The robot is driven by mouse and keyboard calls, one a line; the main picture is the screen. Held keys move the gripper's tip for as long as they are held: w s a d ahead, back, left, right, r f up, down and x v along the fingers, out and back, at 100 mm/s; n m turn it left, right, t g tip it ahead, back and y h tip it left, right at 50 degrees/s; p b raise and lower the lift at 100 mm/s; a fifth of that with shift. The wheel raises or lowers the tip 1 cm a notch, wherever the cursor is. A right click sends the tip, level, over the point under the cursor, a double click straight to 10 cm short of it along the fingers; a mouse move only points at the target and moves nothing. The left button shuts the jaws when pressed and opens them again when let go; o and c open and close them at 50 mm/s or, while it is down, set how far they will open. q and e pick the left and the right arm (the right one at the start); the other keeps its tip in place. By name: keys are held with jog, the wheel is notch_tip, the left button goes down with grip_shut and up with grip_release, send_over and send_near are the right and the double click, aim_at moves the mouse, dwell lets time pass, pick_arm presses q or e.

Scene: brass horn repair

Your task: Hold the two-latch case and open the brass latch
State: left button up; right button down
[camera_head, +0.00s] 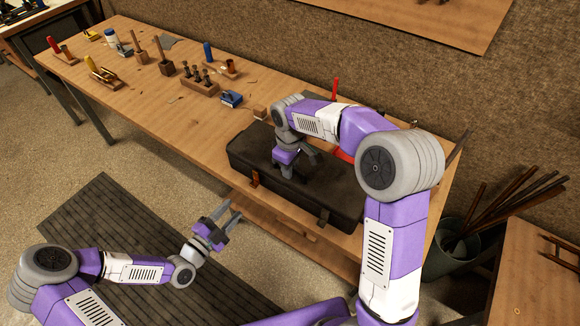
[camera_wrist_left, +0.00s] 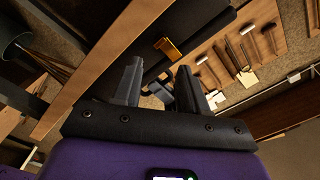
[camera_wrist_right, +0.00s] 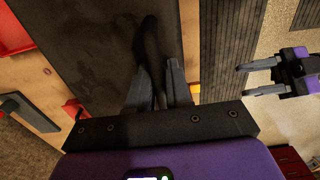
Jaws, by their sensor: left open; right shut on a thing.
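The black two-latch case (camera_head: 262,150) lies closed on the workbench near its front edge. Its brass latch (camera_head: 253,179) is on the front side toward the left, and it also shows in the left wrist view (camera_wrist_left: 168,46). A second, darker latch (camera_head: 323,217) is further right on the same side. My right gripper (camera_head: 288,174) is over the case, shut on a dark raised strip, seemingly its handle (camera_wrist_right: 150,50). My left gripper (camera_head: 231,214) is open and empty, apart from the case, in front of the bench and facing the brass latch.
Several tools and wooden blocks stand on the left part of the workbench (camera_head: 150,93). A blue item (camera_head: 231,98) and a small wooden block (camera_head: 259,112) are behind the case. A bucket of rods (camera_head: 460,240) stands at the right. Floor space in front is clear.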

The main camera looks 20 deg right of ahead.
dwell(0.7)
pick_arm(q)
jog(key=shift+w, duration=0.1)
jog(key=c, duration=0.3)
jog(key=shift+w+d, duration=0.1)
jog(key=shift+w, duration=0.15)
jog(key=shift+c, duration=1.4)
jog(key=w+n+y, duration=0.1)
jog(key=w, duration=0.1)
jog(key=w+r+t+y, duration=0.1)
jog(key=w+d+n+y, duration=0.1)
jog(key=w+y, duration=0.1)
jog(key=shift+w+r+n, duration=0.25)
jog(key=shift+w+n, duration=0.05)
grip_shut()
jog(key=d+r+n+g+y, duration=0.1)
jog(key=d+r+n+y, duration=0.55)
jog(key=y, duration=0.25)
jog(key=s+d+r+n+g, duration=0.1)
jog(key=s+d+g, duration=0.3)
jog(key=s, duration=0.7)
jog(key=shift+d+r+n+y, duration=0.4)
jog(key=shift+d+n, duration=0.35)
jog(key=shift+d, duration=0.2)
jog(key=shift+s, duration=0.1)
